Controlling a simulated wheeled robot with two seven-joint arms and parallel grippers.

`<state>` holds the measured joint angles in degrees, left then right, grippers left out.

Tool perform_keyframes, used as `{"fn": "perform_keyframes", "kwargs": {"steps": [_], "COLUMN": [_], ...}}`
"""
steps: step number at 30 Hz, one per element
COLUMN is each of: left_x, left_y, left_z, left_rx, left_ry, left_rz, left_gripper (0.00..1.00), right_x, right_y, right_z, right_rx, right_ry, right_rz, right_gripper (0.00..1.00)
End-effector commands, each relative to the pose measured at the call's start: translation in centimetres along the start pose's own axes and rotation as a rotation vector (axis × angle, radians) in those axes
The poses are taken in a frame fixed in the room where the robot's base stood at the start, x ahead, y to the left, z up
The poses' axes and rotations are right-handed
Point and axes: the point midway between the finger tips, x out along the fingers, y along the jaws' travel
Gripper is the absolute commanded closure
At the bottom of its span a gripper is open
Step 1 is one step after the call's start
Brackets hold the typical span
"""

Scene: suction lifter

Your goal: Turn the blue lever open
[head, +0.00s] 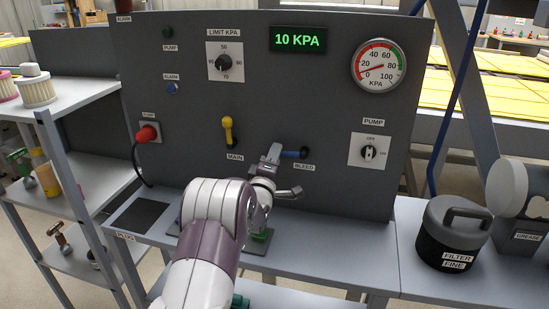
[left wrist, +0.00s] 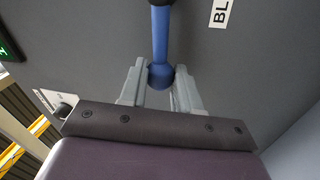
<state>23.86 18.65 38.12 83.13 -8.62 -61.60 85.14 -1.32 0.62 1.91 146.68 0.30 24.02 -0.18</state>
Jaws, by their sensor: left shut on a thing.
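The blue lever (head: 291,154) is on the grey panel (head: 330,100), just above the BLEED label (head: 299,166). It lies about level, its handle pointing left from a dark pivot. My left gripper (head: 272,153) is at its free end. In the left wrist view the blue lever (left wrist: 160,35) runs down to a rounded end between the fingers of my left gripper (left wrist: 161,76), which is shut on it. In the head view the gripper hides the lever's tip. My right gripper is not in view.
A red plug (head: 147,133) with a black cable is further left. The PUMP knob (head: 369,153) and gauge (head: 378,66) are right. The display (head: 298,39) reads 10 KPA. A dark filter canister (head: 452,235) stands right.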

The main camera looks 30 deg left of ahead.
Motion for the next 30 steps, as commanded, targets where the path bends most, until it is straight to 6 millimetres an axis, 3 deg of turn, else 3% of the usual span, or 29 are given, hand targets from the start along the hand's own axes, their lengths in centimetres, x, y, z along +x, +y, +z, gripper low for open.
{"fn": "perform_keyframes", "kwargs": {"steps": [12,13,15,25,30], "left_x": [-0.1,-0.1,-0.1,-0.4,-3.2], "left_y": [-0.2,-0.2,-0.2,-0.1,-0.2], "left_z": [0.0,0.0,0.0,0.0,0.0], "left_rx": [-0.008,-0.008,-0.007,-0.006,-0.006], "left_ry": [0.001,0.001,0.001,0.001,0.001], "left_rz": [-0.005,-0.005,-0.004,-0.003,-0.003], "left_gripper": [1.0,0.62,0.43,0.43,0.43], "right_x": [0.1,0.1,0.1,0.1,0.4], "right_y": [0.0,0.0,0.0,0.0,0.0], "right_z": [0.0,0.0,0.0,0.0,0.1], "right_rx": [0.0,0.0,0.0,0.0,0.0], "right_ry": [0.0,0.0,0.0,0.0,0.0], "right_rz": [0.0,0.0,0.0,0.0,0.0], "right_gripper": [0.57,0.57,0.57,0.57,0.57]}}
